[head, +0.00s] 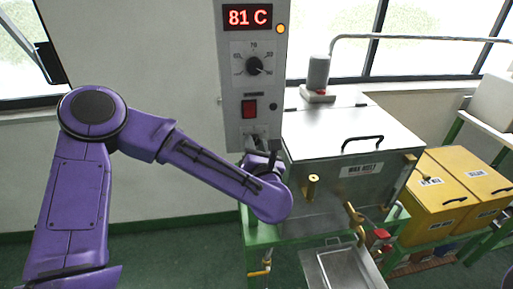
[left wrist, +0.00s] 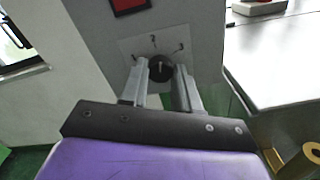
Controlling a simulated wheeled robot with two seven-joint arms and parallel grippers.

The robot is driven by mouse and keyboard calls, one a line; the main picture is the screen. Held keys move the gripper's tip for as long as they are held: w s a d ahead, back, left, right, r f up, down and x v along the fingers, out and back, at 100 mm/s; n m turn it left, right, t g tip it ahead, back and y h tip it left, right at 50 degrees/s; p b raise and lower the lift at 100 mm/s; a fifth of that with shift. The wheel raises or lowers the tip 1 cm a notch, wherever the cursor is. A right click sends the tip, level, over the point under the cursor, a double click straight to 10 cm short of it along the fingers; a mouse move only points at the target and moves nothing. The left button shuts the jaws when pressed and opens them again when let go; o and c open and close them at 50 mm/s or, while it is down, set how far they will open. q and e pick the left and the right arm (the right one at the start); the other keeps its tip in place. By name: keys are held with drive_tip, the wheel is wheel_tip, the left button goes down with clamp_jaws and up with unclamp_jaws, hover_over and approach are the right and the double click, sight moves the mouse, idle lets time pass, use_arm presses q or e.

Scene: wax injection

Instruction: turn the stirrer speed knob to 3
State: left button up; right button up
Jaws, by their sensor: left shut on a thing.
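The stirrer speed knob (left wrist: 160,68) is a dark round knob on a pale marked plate (left wrist: 127,47) low on the grey control panel. My left gripper (left wrist: 161,72) has one grey finger on each side of the knob and is shut on it. In the head view my left gripper (head: 259,146) is at the panel's lower end, and my wrist hides most of the knob there.
The control panel (head: 230,70) also bears a red display reading 81 C (head: 248,18), a temperature dial (head: 254,66) and a red switch (head: 249,108). The metal wax melt tank (head: 340,130) stands to the right, with yellow boxes (head: 425,205) beyond it.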

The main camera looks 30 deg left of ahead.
use_arm(q)
drive_tip(key=m, duration=0.8)
drive_tip(key=shift+m, duration=0.6)
drive_tip(key=o, duration=1.1)
drive_tip(key=shift+c, duration=0.2)
drive_tip(key=b+v, duration=0.3)
drive_tip(key=v, duration=0.7)
drive_tip(key=shift+s+d+b, duration=0.15)
drive_tip(key=shift+s+b, duration=0.05)
drive_tip(key=shift+b, duration=0.1)
